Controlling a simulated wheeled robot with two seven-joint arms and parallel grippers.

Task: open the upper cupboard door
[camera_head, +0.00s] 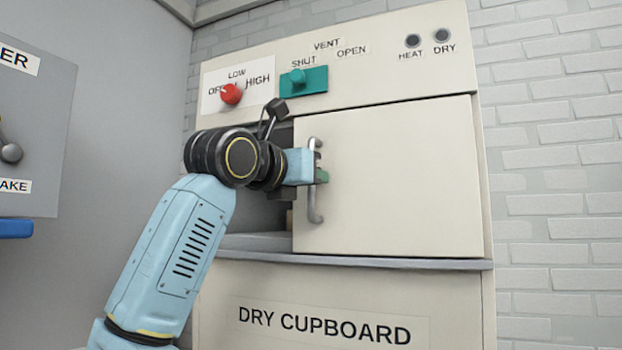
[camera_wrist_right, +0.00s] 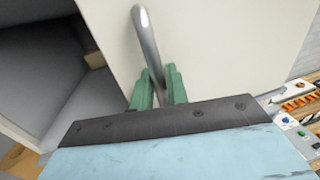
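The upper cupboard door (camera_head: 400,180) is a cream panel that stands partly open. A dark gap with the grey interior (camera_head: 262,212) shows at its left edge. Its upright metal handle (camera_head: 313,212) is near that edge. My right gripper (camera_head: 320,176) is at the middle of the handle. In the right wrist view the handle (camera_wrist_right: 146,38) runs down between the green fingertips (camera_wrist_right: 160,90), which are close on both sides of it. The interior also shows in that view (camera_wrist_right: 40,70), left of the door. My left gripper is not in view.
Above the door are a red knob (camera_head: 231,94), a green vent slider (camera_head: 303,81) and two dark lamps. A grey ledge (camera_head: 400,262) runs below the door. A grey cabinet (camera_head: 35,130) stands at the left. Small orange items (camera_wrist_right: 298,103) lie at the right in the wrist view.

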